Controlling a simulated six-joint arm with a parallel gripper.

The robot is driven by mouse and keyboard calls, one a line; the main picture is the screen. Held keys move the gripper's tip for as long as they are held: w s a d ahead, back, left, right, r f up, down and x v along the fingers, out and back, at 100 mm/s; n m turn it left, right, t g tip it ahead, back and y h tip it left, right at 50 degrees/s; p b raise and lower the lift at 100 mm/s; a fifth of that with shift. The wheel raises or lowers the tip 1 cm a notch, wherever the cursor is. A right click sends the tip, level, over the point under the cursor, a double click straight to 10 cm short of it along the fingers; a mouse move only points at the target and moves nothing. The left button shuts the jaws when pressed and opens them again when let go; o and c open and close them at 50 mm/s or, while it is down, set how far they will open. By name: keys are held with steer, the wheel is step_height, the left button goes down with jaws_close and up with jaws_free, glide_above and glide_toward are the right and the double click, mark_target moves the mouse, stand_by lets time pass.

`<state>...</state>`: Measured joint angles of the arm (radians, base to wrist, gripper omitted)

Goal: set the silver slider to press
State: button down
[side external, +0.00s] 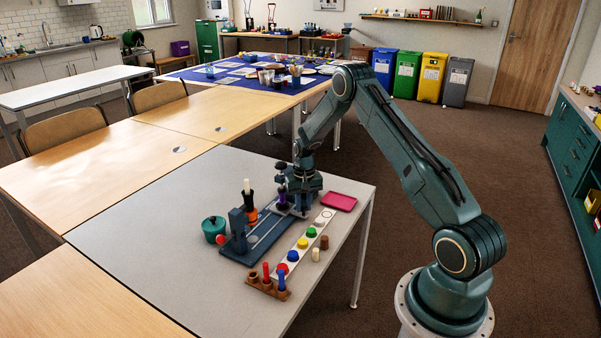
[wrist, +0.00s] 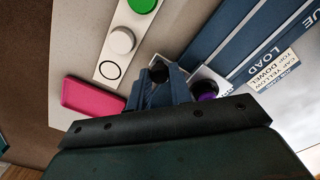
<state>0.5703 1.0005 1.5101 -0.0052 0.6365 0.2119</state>
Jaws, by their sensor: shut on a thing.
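The silver slider (side external: 283,205) sits at the far, right end of the blue rail fixture (side external: 228,247), with a purple piece (side external: 282,196) on it. In the wrist view the slider (wrist: 219,81) is a pale plate under the purple piece (wrist: 206,91), beside the printed word LOAD. My gripper (side external: 300,205) is low at that end, and in the wrist view my gripper (wrist: 160,82) is shut around a dark knob (wrist: 158,71) next to the slider plate. How the knob joins the plate is partly hidden by my fingers. A blue upright (side external: 238,230) stands at the fixture's other end.
A white strip (side external: 317,225) with coloured caps runs along the right side. A pink tray (side external: 339,202) lies close to my gripper. A wooden block (side external: 268,287) with pegs is at the front, and a teal pot (side external: 213,228) stands left of the fixture. The left tabletop is clear.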

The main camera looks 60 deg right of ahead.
steer(key=shift+d, duration=0.3)
steer(key=c, duration=1.3)
jaws_free()
steer(key=shift+o, duration=0.2)
steer(key=shift+a+r, duration=0.1)
steer(key=shift+r, duration=0.05)
step_height(320, 180, up, 14)
steer(key=shift+f, duration=0.25)
